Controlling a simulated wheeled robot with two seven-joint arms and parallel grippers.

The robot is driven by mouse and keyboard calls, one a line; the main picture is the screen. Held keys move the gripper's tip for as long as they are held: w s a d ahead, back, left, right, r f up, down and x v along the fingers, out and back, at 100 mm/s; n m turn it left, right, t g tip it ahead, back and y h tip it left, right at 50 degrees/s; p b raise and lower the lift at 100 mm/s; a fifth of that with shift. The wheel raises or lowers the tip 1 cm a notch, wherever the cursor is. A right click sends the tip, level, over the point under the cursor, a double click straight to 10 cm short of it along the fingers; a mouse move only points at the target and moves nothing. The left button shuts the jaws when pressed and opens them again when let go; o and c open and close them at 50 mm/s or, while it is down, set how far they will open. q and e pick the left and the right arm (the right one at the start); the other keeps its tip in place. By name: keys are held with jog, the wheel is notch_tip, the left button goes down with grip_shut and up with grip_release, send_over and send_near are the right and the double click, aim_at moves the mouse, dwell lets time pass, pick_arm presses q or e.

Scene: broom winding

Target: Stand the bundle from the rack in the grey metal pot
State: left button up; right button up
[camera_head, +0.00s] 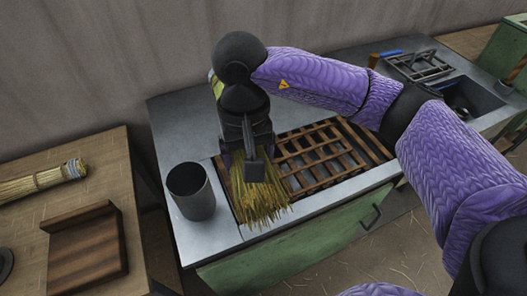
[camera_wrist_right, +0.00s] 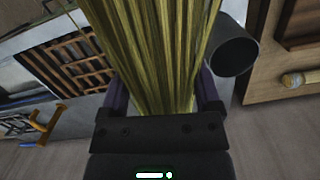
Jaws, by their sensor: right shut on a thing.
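A straw bundle (camera_head: 258,199) is in my right gripper (camera_head: 253,155), over the left end of the wooden rack (camera_head: 320,160) in the head view. Its loose straw end points toward the front of the bench. In the right wrist view the bundle (camera_wrist_right: 155,50) runs between the two fingers of my right gripper (camera_wrist_right: 160,105), which are shut on it. The grey metal pot (camera_head: 191,191) stands upright on the bench, just left of the bundle and apart from it. The pot also shows in the right wrist view (camera_wrist_right: 232,52). My left gripper is not in view.
A wooden table (camera_head: 100,170) at the left holds another tied bundle (camera_head: 40,182) and a dark wooden block (camera_head: 88,250). A sink (camera_head: 468,98) and a metal rack (camera_head: 412,66) are at the back right. Bare metal (camera_head: 175,125) lies behind the pot.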

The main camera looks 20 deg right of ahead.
jog(key=w+a+r+m+g+y+p, duration=0.2)
jog(key=w+a+r+m+y+p, duration=0.1)
jog(key=a+r+m+y+p, duration=0.65)
jog(key=w+a+r+m+t+y+p, duration=0.1)
jog(key=w+r+m+t+y+p, duration=0.25)
jog(key=r+m+t+p, duration=0.95)
notch_tip(320, 180, down, 10)
jog(key=w+m+t+b, duration=0.1)
jog(key=m+t+b, duration=0.1)
jog(key=b, duration=1.3)
jog(key=shift+w+f+m+t+h, duration=0.15)
jog(key=shift+m+t+h, duration=0.15)
jog(key=shift+m, duration=0.05)
jog(key=shift+d, duration=0.1)
jog(key=o, duration=1.1)
